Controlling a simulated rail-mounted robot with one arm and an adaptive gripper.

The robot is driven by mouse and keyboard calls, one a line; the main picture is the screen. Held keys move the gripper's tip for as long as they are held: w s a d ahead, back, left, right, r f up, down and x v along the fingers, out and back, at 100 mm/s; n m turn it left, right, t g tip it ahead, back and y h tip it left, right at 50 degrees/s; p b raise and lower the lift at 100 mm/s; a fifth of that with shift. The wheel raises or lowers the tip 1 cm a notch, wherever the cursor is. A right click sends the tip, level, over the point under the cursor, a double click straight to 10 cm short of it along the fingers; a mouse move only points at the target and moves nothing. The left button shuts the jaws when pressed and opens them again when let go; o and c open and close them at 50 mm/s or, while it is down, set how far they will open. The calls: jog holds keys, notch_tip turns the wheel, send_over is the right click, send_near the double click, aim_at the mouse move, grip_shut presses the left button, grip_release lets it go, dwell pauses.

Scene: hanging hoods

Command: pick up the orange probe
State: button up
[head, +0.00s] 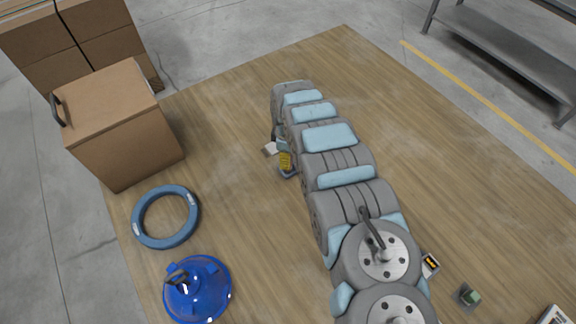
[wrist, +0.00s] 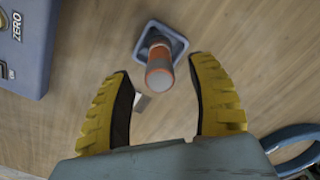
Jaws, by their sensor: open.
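The orange probe (wrist: 159,76) shows in the wrist view as a short grey cylinder with an orange band and orange end. It stands in a blue-grey square holder (wrist: 177,42) on the wooden floor. My gripper (wrist: 160,68) is open, with one yellow ridged finger on each side of the probe. Gaps show between both fingers and the probe, so neither is seen touching it.
A blue-grey device marked ZERO (wrist: 22,40) is at upper left in the wrist view. In the head view, a blue ring (head: 142,236), blue domed object (head: 198,290) and brown box (head: 122,135) lie left. The mat's upper right is clear.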

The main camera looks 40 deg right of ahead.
jog(key=shift+s+f+b, duration=0.1)
jog(key=shift+f+b, duration=0.5)
jog(key=shift+f, duration=1.75)
grip_shut()
